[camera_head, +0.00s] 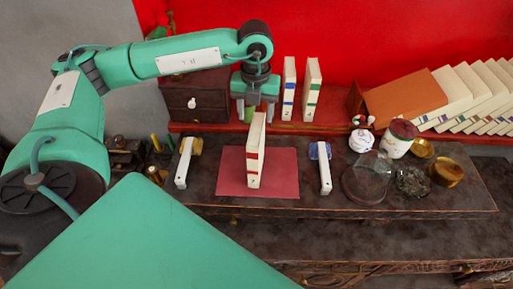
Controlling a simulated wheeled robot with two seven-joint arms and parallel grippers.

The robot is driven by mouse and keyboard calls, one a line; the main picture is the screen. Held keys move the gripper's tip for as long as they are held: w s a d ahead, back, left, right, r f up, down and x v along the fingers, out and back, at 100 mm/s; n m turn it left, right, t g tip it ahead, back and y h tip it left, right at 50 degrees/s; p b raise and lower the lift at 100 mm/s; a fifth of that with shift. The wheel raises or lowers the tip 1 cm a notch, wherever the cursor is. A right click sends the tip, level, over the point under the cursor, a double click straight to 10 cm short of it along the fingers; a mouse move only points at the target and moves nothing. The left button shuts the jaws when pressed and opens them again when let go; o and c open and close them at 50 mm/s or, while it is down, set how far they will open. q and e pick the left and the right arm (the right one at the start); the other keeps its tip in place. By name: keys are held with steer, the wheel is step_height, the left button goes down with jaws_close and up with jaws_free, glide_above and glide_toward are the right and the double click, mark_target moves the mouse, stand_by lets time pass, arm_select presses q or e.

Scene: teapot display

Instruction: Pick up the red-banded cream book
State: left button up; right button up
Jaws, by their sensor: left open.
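The red-banded cream book (255,155) stands upright on a red mat (285,172) in the middle of the dark table. Red bands cross its spine. My left gripper (254,112) is open, pointing down, and shows just above and behind the top of the book in the picture. Its fingers are apart and do not visibly hold the book; the exact gap to the book is hard to tell. My right gripper is not in view.
Narrow white objects stand left (184,163) and right (324,168) of the mat. A blue-banded book (289,90) and a green-banded book (312,92) stand on the red shelf behind. A glass dome (367,180), jars and small bowls crowd the right. A drawer cabinet (190,103) is back left.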

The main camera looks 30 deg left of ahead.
mark_target(256, 128)
arm_select(q)
steer(key=shift+f, duration=0.7)
steer(key=shift+s+d+f+p, duration=0.1)
steer(key=shift+d+f+p, duration=0.05)
steer(key=shift+f+p, duration=0.5)
step_height(256, 128, down, 3)
steer(key=shift+s+d+f+p, duration=0.1)
steer(key=shift+f+p, duration=0.05)
steer(key=shift+p, duration=0.65)
steer(key=shift+f, duration=0.4)
steer(key=c, duration=1.2)
jaws_close()
steer(key=shift+r, duration=0.1)
